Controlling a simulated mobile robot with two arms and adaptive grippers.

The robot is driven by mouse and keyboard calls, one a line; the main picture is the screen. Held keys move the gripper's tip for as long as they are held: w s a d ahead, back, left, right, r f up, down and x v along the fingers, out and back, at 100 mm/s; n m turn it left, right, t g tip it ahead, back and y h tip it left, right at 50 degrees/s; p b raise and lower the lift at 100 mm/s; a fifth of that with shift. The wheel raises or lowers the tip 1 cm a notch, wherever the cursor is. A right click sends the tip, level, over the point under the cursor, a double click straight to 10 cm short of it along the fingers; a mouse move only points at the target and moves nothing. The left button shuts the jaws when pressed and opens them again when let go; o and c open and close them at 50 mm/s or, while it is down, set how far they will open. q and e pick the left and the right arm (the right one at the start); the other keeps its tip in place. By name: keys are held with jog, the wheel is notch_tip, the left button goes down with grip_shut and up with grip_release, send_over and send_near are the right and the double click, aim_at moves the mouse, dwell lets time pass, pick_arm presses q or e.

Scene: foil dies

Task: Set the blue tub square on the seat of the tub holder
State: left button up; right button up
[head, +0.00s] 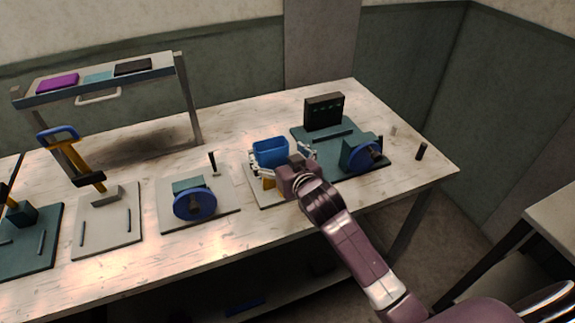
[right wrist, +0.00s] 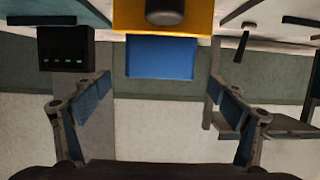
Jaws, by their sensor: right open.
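The blue tub (head: 270,150) is near the middle of the head view, its open top facing up. It also shows in the right wrist view (right wrist: 160,57), directly against a yellow part (right wrist: 205,20), likely the tub holder. A little of this yellow (head: 268,183) shows below the tub in the head view. The tub appears to rest on it, but the seat contact is hidden. My right gripper (head: 281,158) is open, with fingers spread on either side of the tub. The wrist view shows gaps between the fingers and the tub. My left gripper is out of view.
A dark box (head: 323,111) stands behind on the teal board. A small black peg (head: 421,152) stands near the right edge. A raised shelf (head: 100,80) is at back left.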

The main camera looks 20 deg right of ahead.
jog(key=b+v, duration=0.1)
jog(key=v, duration=0.8)
jog(key=s+f+g, duration=0.1)
jog(key=s+f, duration=0.2)
jog(key=s+f+g, duration=0.2)
jog(key=s+f, duration=0.1)
jog(key=f, duration=0.1)
jog(key=s+f+g, duration=0.1)
jog(key=s+f, duration=0.3)
jog(key=shift+s+d+g+h, duration=0.1)
jog(key=shift+d+g+h, duration=0.1)
jog(key=shift+g+h, duration=0.1)
jog(key=s+f+n+g, duration=0.1)
jog(key=s+f+g, duration=0.25)
jog(key=s, duration=0.55)
jog(key=s+f+g, duration=0.3)
jog(key=s+f, duration=0.2)
jog(key=s, duration=0.4)
jog(key=s+f+g, duration=0.1)
jog(key=s+f, duration=0.1)
jog(key=f, duration=1.2)
jog(key=s+f, duration=0.2)
jog(key=f, duration=1.2)
jog(key=s+d+f+n+g, duration=0.1)
jog(key=s+d+f, duration=0.1)
jog(key=s+f, duration=1.2)
jog(key=shift+s+d+f, duration=0.15)
jog(key=shift+s+d, duration=0.2)
jog(key=shift+s, duration=0.85)
